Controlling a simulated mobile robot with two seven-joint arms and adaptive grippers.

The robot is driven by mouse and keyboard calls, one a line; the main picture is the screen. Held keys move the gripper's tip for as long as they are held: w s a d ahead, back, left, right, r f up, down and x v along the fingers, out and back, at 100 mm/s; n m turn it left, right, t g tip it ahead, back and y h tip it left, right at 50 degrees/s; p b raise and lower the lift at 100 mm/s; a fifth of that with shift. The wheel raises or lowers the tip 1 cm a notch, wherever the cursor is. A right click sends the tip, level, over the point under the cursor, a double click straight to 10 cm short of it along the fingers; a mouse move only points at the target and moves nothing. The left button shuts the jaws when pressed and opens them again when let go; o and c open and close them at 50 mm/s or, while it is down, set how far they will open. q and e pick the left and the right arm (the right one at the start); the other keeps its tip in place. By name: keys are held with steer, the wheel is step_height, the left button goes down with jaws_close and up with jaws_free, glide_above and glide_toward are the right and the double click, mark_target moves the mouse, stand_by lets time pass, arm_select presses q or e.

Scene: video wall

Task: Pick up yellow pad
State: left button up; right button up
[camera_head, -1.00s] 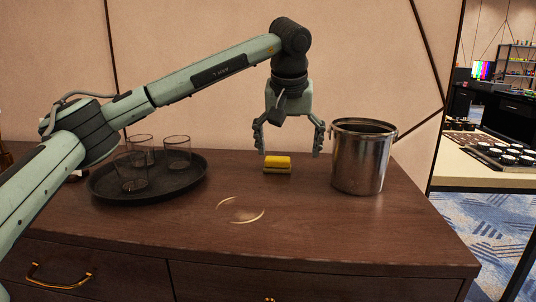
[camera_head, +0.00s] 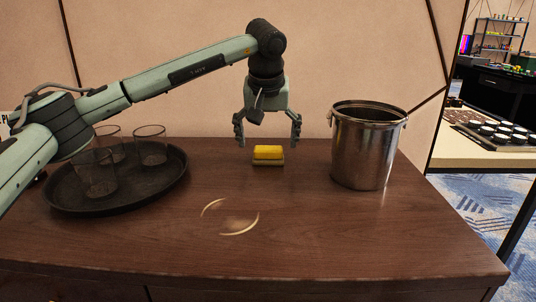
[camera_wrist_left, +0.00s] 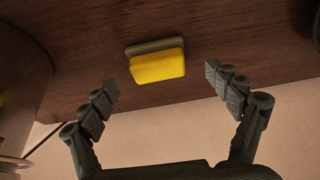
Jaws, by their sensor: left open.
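The yellow pad (camera_head: 268,153) lies on the brown wooden cabinet top (camera_head: 320,230), with a darker olive layer under its yellow one. My left gripper (camera_head: 267,143) points down just above and around the pad in the head view, its fingers spread wide. In the left wrist view the pad (camera_wrist_left: 157,66) sits beyond the fingertips, roughly centred between them, and nothing is between the fingers of the left gripper (camera_wrist_left: 163,80). My right gripper does not show.
A metal bucket (camera_head: 366,150) stands to the right of the pad. A dark round tray (camera_head: 120,201) with glasses (camera_head: 150,146) stands to the left. A ring-like light mark (camera_head: 238,232) shows on the wood in front. The wall is close behind.

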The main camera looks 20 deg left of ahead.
mark_target(268, 148)
arm_select(q)
steer(key=x, duration=0.3)
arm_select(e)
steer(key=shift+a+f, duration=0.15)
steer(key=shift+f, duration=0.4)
arm_select(q)
steer(key=c, duration=1.2)
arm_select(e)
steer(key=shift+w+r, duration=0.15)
arm_select(q)
steer(key=shift+r, duration=0.1)
steer(key=shift+r, duration=0.55)
step_height(268, 148, up, 3)
steer(key=shift+d+f, duration=0.1)
steer(key=shift+f, duration=0.05)
steer(key=s+a+r, duration=0.3)
steer(key=a+r, duration=0.4)
steer(key=a, duration=0.4)
steer(key=shift+b, duration=0.45)
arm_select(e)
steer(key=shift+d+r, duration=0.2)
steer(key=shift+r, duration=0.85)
